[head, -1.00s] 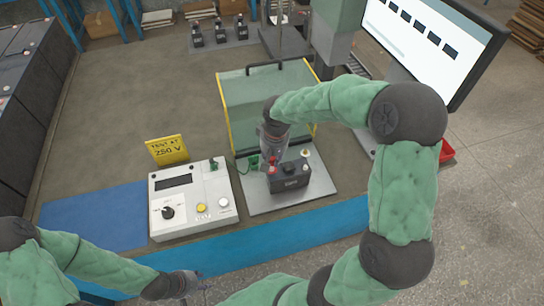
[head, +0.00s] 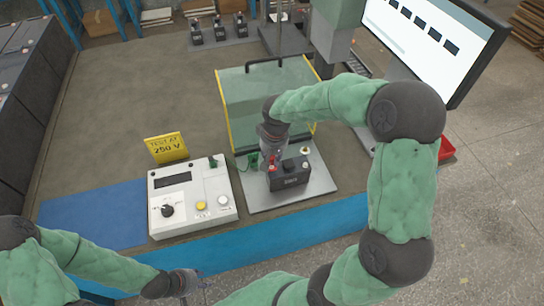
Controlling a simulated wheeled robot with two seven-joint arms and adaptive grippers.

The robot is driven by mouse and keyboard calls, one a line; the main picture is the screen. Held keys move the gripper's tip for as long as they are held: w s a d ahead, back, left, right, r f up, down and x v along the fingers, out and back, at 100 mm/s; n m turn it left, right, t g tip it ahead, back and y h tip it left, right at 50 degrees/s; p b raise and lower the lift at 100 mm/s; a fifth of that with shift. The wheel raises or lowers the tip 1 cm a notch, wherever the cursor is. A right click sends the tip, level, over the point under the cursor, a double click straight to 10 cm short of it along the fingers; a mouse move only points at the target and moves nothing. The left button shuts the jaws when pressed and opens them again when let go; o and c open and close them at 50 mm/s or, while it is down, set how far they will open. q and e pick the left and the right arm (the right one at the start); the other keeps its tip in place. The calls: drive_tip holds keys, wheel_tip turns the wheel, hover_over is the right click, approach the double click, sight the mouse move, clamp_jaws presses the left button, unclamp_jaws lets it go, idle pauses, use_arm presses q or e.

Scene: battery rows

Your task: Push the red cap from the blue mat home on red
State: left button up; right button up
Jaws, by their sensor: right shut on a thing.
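A dark battery (head: 289,176) stands on the grey plate (head: 310,190) in front of the clear green guard box. A small red part, which looks like the red cap (head: 272,166), is at the battery's left top corner, under my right gripper (head: 271,156). My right gripper points down there, shut on the red cap; its fingertips are small and partly hidden. The right post of the battery shows a pale and red spot. The blue mat (head: 95,217) lies at the left front and its visible part is bare. My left gripper (head: 200,283) hangs low in front of the table; its jaws are unclear.
A white tester (head: 190,195) with a knob and buttons stands left of the plate, a yellow sign (head: 166,148) behind it. The green guard box (head: 265,100) stands behind the battery. Several small batteries (head: 220,30) stand at the back. A monitor (head: 435,40) is at the right.

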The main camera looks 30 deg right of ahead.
drive_tip(key=shift+f+b, duration=1)
drive_tip(key=shift+f, duration=0.5)
idle(2.1)
drive_tip(key=o, duration=0.8)
drive_tip(key=shift+o, duration=0.5)
drive_tip(key=o, duration=0.4)
drive_tip(key=shift+o, duration=0.2)
drive_tip(key=shift+r, duration=0.15)
drive_tip(key=shift+r+p, duration=2.7)
drive_tip(key=shift+r, duration=0.7)
